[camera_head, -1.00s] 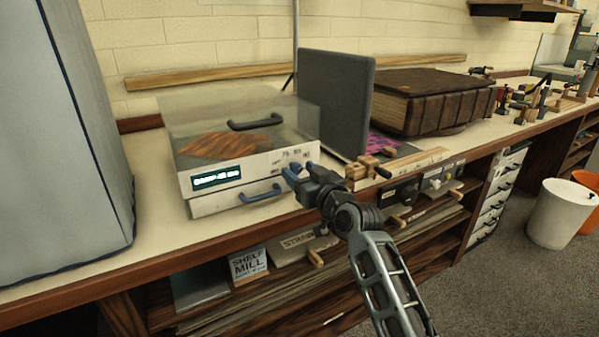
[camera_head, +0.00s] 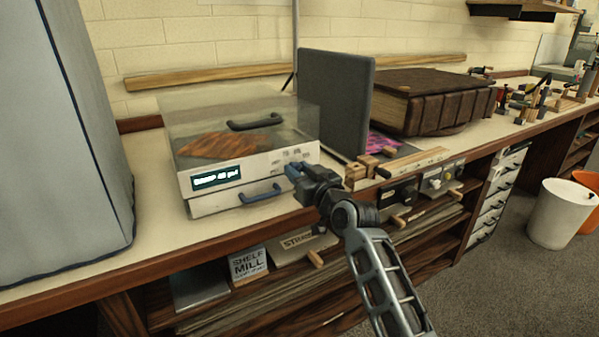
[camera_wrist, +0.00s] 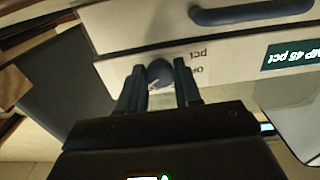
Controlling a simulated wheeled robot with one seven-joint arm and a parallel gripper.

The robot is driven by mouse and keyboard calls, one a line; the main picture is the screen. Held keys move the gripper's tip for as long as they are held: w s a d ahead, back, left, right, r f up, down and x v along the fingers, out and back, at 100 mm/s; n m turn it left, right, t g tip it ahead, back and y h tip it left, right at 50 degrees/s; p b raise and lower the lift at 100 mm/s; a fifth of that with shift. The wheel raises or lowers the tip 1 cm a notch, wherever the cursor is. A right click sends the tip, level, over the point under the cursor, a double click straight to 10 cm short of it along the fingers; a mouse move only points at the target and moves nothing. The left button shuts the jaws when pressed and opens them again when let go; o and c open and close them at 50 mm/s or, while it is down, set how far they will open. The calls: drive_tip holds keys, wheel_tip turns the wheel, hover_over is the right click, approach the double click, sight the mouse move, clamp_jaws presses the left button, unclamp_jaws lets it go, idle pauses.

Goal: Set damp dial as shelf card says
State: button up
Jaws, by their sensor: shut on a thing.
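The damp box (camera_head: 250,187) is a white case with a clear lid on the bench, with a brown patterned sheet (camera_head: 228,145) under the lid. Its lit display (camera_head: 217,178) reads about "DAMP 45 pct"; the display is upside down in the wrist view (camera_wrist: 292,56), showing "45 pct". The dark blue damp dial (camera_wrist: 160,73) sits between my fingers on the front panel. My gripper (camera_head: 293,172) is shut on it; the fingers hide the dial in the head view.
A grey cabinet (camera_head: 62,130) blocks the left. A white bin (camera_head: 562,214) stands on the floor.

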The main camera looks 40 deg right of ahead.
drive_tip(key=shift+m, duration=0.4)
drive_tip(key=m+p, duration=0.2)
drive_tip(key=shift+r+m, duration=0.1)
drive_tip(key=shift+m, duration=0.3)
drive_tip(key=m+p, duration=0.2)
drive_tip(key=m, duration=0.2)
drive_tip(key=shift+m, duration=0.3)
drive_tip(key=m+p, duration=0.2)
drive_tip(key=m, duration=0.2)
drive_tip(key=shift+m+p, duration=0.85)
drive_tip(key=shift+m, duration=0.85)
drive_tip(key=o, duration=1)
drive_tip(key=shift+o, duration=0.2)
